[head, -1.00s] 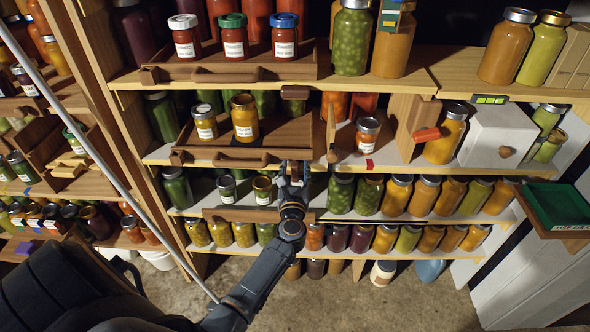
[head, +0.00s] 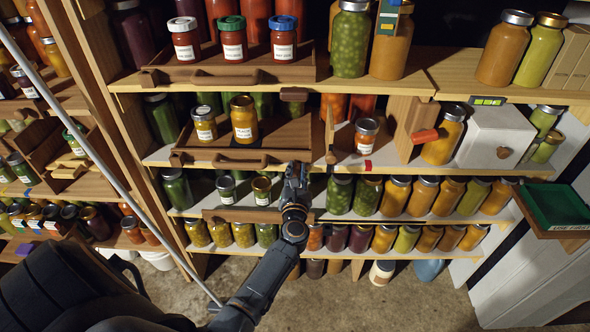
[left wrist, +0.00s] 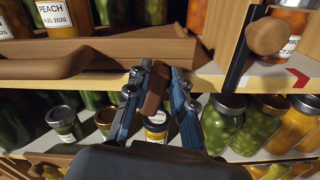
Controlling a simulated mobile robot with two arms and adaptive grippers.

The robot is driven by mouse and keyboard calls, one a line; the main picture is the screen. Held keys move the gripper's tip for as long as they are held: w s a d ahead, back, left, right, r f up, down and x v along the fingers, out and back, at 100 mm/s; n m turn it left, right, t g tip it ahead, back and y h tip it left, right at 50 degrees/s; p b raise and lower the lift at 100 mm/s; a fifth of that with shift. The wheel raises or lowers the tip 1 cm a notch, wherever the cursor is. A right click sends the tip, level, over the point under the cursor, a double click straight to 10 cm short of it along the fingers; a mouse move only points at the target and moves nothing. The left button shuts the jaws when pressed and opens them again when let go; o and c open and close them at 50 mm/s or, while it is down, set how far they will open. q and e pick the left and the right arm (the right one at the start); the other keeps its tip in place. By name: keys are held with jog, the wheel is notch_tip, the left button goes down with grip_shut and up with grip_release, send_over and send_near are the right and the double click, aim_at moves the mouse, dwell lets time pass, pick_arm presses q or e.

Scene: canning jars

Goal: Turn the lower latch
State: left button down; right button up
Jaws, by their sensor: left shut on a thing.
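The lower latch (left wrist: 156,90) is a small brown wooden block at the shelf edge below the middle wooden tray. In the left wrist view it stands steeply, leaning a little. My left gripper (left wrist: 160,92) is shut on it, one finger on each side. In the head view my left gripper (head: 297,172) reaches up to that shelf edge and hides the latch. The upper latch (head: 294,94) is a similar brown block, lying level under the upper shelf edge. My right gripper is not in view.
The middle tray (head: 222,158) with labelled jars is just left of the gripper; a wooden divider with a round knob (left wrist: 268,36) is to the right. Green jars (head: 340,194) stand close below right. Small jars (left wrist: 64,123) stand below left.

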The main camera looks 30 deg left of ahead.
pick_arm(q)
jog(key=m, duration=0.3)
jog(key=shift+w+d+f+m+p, duration=0.2)
jog(key=shift+d+m+p, duration=0.15)
jog(key=shift+m+p, duration=0.05)
jog(key=shift+w+d+f+m+p, duration=0.15)
jog(key=shift+f+m+p, duration=0.2)
jog(key=shift+m, duration=1.45)
jog(key=shift+w+d+f+m+p, duration=0.15)
jog(key=shift+f+m, duration=0.25)
jog(key=shift+m, duration=1.4)
jog(key=shift+d+f+m+p, duration=0.15)
jog(key=shift+f+m+p, duration=0.2)
jog(key=shift+m, duration=1.45)
jog(key=c, duration=1.2)
grip_release()
jog(key=shift+o, duration=0.2)
